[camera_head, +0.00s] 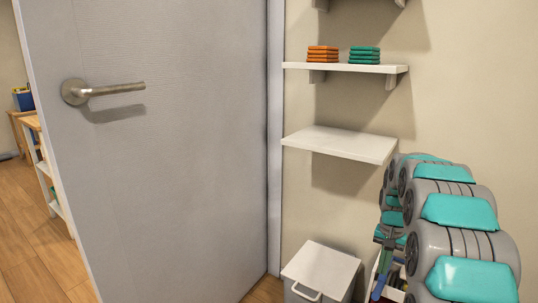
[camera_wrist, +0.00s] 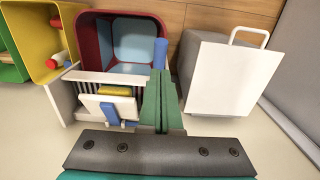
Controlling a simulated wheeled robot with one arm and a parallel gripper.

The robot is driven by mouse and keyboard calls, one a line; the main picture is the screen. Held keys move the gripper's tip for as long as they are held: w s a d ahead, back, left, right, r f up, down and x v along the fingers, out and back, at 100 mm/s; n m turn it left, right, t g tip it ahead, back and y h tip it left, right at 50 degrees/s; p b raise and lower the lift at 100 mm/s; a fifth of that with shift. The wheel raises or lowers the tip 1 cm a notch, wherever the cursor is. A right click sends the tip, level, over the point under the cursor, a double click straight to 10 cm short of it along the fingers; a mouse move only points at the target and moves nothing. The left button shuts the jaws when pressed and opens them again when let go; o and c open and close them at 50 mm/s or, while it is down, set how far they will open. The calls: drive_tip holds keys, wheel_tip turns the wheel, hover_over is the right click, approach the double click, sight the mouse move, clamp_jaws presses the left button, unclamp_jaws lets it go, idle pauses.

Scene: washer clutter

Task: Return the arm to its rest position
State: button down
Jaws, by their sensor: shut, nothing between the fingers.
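My grey and teal arm (camera_head: 455,235) is folded along the right side of the head view, close to the wall. My gripper (camera_wrist: 160,78) shows in the wrist view with its two green fingers together and nothing between them. It points down over a white box with slots (camera_wrist: 92,100) and a red bin with a blue inside (camera_wrist: 125,45).
A grey door (camera_head: 180,170) with a lever handle (camera_head: 105,90) stands left. An empty white shelf (camera_head: 340,144) hangs below a shelf (camera_head: 345,67) with orange and teal stacks. A yellow bin (camera_wrist: 40,35) lies left in the wrist view.

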drive_tip(key=shift+r, duration=0.6)
